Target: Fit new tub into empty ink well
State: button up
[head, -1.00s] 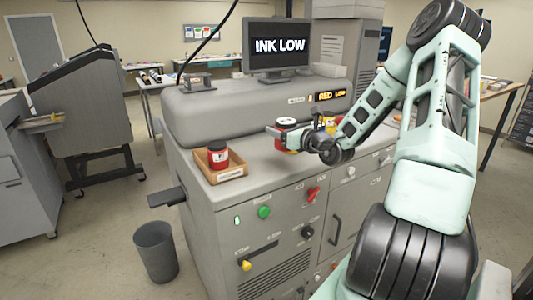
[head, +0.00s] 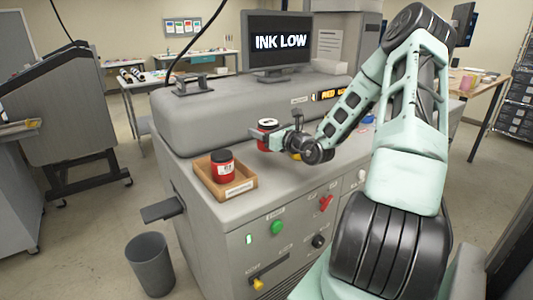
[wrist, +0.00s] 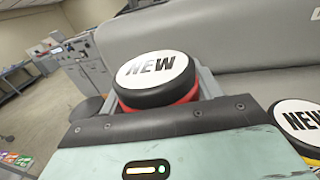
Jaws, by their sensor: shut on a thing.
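My gripper (head: 262,143) is shut on a red tub (head: 267,127) with a white-topped, black-rimmed lid, above the machine's grey deck. In the wrist view the held tub (wrist: 157,82) reads "NEW" on its lid and sits between the fingers. A yellow tub (wrist: 304,126), also marked "NEW", is at the right edge there; it is mostly hidden behind my gripper in the head view. Another red tub (head: 223,168) with a black lid stands in a cardboard tray (head: 240,191) on the deck, left of my gripper. I cannot make out an empty ink well.
The monitor (head: 279,41) reads "INK LOW", and an amber display (head: 332,95) below begins with "RED". The raised grey housing (head: 235,107) runs behind my gripper. The deck between tray and gripper is clear. A bin (head: 151,263) stands on the floor.

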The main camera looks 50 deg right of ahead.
jog(key=shift+w+f+p, duration=0.1)
jog(key=shift+f+p, duration=0.8)
jog(key=shift+f, duration=3)
jog(key=shift+f, duration=0.1)
jog(key=o, duration=1.2)
jog(key=shift+f, duration=0.1)
